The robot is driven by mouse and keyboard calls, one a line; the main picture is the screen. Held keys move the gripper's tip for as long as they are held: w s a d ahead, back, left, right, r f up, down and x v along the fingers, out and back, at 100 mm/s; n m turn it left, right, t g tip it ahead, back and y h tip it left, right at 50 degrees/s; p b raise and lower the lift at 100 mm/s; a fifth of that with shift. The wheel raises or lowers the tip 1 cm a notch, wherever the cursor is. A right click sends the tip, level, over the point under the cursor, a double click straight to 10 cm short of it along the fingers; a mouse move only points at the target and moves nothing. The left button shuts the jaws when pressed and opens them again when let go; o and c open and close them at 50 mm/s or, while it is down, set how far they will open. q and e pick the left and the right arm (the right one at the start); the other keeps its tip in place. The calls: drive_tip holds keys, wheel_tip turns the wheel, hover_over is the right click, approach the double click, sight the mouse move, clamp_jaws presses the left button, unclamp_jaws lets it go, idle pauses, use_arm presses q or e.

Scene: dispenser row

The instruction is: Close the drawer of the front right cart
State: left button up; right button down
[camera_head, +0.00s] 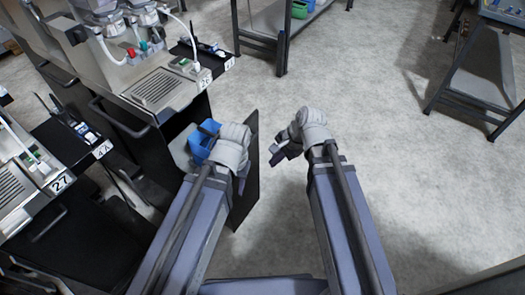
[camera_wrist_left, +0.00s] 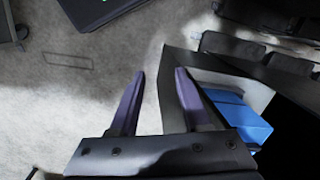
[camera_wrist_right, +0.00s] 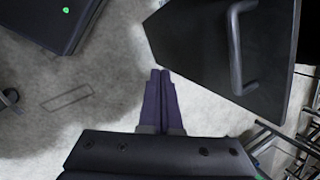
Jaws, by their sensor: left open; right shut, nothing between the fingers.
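The open drawer stands out from the dispenser cart (camera_head: 165,90), with its dark front panel (camera_head: 246,190) facing right in the head view. A blue bin (camera_head: 202,138) is inside; it also shows in the left wrist view (camera_wrist_left: 238,116). My right gripper (camera_head: 277,156) is shut and empty, outside the front panel. The right wrist view shows the panel (camera_wrist_right: 198,58) and its bar handle (camera_wrist_right: 236,48) beyond the fingertips (camera_wrist_right: 160,73); contact is unclear.
A dark-framed table (camera_head: 268,30) is at the top, and another rack (camera_head: 485,70) at the upper right. The grey floor (camera_head: 365,95) right of the drawer is clear.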

drive_tip(key=w+d+f+m+t+y+b, duration=0.2)
drive_tip(key=w+f+m+b, duration=0.15)
drive_tip(key=m, duration=0.25)
drive_tip(key=m+t+y+b, duration=0.1)
drive_tip(key=m+t+b, duration=0.1)
drive_tip(key=m+b, duration=0.65)
approach(255, 147)
drive_tip(key=d+f+x, duration=0.1)
drive_tip(key=x, duration=0.4)
use_arm(q)
wheel_tip(255, 147, down, 14)
drive_tip(key=shift+b, duration=0.45)
use_arm(e)
drive_tip(key=shift+w+a+r+n, duration=0.1)
drive_tip(key=shift+a+n, duration=0.15)
drive_tip(key=shift+a, duration=0.1)
drive_tip(key=shift+w+a+r+n, duration=0.1)
drive_tip(key=shift+a+r+n, duration=0.1)
drive_tip(key=shift+a, duration=0.1)
use_arm(q)
drive_tip(key=shift+f, duration=0.1)
